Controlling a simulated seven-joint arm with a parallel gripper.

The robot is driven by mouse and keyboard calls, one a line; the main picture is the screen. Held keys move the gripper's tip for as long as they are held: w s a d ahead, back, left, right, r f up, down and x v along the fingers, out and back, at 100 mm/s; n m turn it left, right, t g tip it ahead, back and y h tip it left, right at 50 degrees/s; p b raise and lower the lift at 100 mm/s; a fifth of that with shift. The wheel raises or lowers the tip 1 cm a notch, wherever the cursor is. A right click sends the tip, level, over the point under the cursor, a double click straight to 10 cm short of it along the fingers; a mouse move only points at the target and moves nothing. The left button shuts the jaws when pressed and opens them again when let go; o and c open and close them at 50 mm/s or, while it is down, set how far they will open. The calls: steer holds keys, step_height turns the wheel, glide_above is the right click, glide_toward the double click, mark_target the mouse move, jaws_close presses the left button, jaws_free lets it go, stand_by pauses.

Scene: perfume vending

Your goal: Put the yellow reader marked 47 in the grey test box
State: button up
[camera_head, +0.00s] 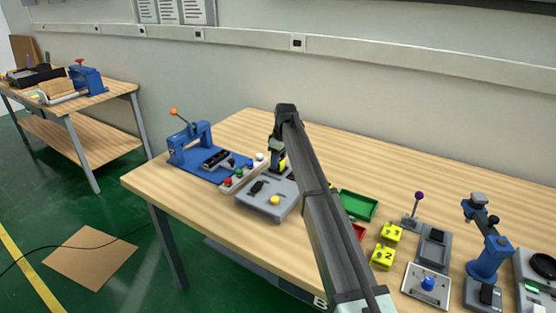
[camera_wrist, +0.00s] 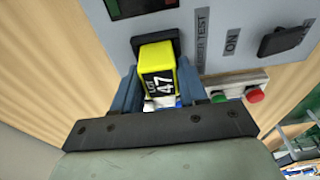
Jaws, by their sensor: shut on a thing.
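The yellow reader (camera_wrist: 157,60) has a black label with a white 47 and sits between the fingers of my gripper (camera_wrist: 158,88), which is shut on it. In the head view, a bit of yellow (camera_head: 283,163) shows beside my gripper (camera_head: 279,168). The grey test box (camera_head: 262,205) lies on the table just below my gripper in that view. In the wrist view the grey box (camera_wrist: 222,60) carries the words TEST and ON. The reader's far end is at a dark opening (camera_wrist: 142,45) in the box; I cannot tell how far in it is.
A blue press (camera_head: 190,143) and a strip of coloured buttons (camera_head: 240,178) stand left of the box. My arm crosses in front of a green tray (camera_head: 358,205) and a red tray (camera_head: 359,232). Other yellow blocks (camera_head: 383,256), a lever station (camera_head: 413,215) and a blue stand (camera_head: 487,259) are right.

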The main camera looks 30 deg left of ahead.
steer(key=shift+f, duration=0.15)
stand_by(0.3)
steer(key=o, duration=1.7)
steer(key=shift+r, duration=3.5)
